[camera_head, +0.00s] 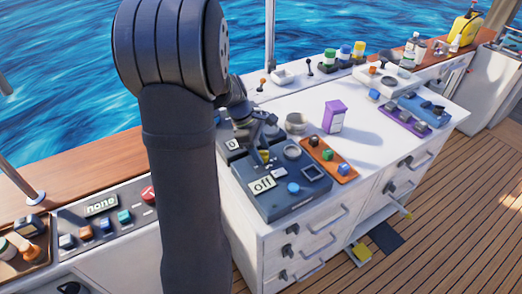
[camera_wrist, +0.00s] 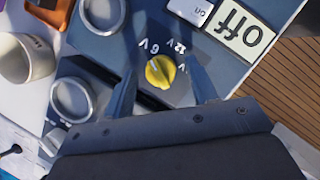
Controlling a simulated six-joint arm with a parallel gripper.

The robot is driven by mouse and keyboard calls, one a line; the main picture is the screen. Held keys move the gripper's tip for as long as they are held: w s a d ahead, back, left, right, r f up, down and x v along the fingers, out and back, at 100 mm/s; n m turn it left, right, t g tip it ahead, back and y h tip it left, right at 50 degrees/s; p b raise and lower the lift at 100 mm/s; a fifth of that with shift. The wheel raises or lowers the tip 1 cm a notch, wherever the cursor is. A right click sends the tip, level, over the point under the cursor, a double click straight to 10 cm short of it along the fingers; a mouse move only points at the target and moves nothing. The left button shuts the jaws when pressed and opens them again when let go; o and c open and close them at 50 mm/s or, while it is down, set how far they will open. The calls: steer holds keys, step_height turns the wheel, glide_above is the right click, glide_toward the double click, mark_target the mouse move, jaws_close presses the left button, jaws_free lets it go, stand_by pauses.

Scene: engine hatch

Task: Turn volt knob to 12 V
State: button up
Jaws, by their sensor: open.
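The volt knob is yellow and sits on the dark blue panel (camera_wrist: 215,65). In the wrist view the knob (camera_wrist: 160,71) has a light pointer mark that appears to face the "6 V" label. The "12 V" label (camera_wrist: 183,47) is beside it, and another V label is partly hidden. My gripper (camera_wrist: 161,52) is open, with one finger on each side of the knob and visible gaps to it. In the head view my gripper (camera_head: 259,146) is over the panel, and the knob (camera_head: 264,156) shows just below it, partly covered.
The panel's display (camera_head: 262,184) reads "Off", with a blue button (camera_head: 293,188) and round gauges nearby. An orange block with buttons (camera_head: 330,160) and a purple box (camera_head: 334,117) stand to the right. The white countertop (camera_head: 375,135) has free room beyond them.

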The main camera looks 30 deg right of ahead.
steer(key=shift+s+f, duration=0.1)
steer(key=shift+f, duration=0.1)
steer(key=shift+c, duration=0.2)
steer(key=c, duration=0.9)
steer(key=shift+c, duration=0.2)
steer(key=shift+m, duration=0.3)
steer(key=m+y, duration=0.1)
steer(key=m, duration=0.1)
steer(key=m+g+y, duration=0.1)
steer(key=m, duration=0.2)
steer(key=shift+d, duration=0.2)
steer(key=m+y, duration=0.1)
steer(key=m, duration=0.2)
steer(key=m+y, duration=0.1)
steer(key=m, duration=0.2)
steer(key=shift+d, duration=0.15)
